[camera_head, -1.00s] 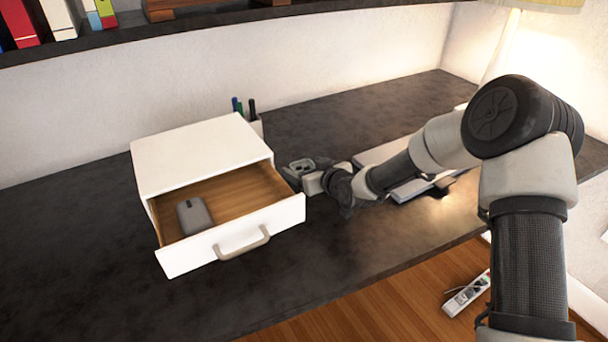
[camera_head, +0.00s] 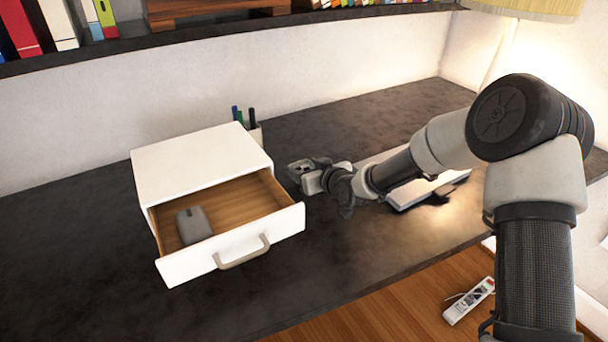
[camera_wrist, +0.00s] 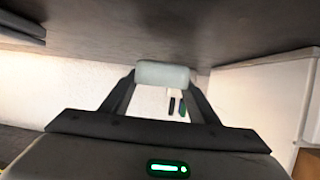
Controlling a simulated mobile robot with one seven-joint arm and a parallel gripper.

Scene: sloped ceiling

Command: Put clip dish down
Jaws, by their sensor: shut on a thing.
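The clip dish (camera_head: 299,166) is a small grey, squarish dish with some contents too small to make out. It is just right of the white drawer unit (camera_head: 200,157) in the head view. My gripper (camera_head: 305,174) is shut on it. In the wrist view the pale dish (camera_wrist: 163,73) sits between the two dark fingers of my gripper (camera_wrist: 162,84). I cannot tell whether its underside touches the dark desk (camera_head: 330,250).
The unit's drawer is open, with a grey mouse-like object (camera_head: 194,225) inside. A pen holder (camera_head: 256,133) stands behind the unit. A white book or pad (camera_head: 425,190) lies right of my gripper. The desk front is clear.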

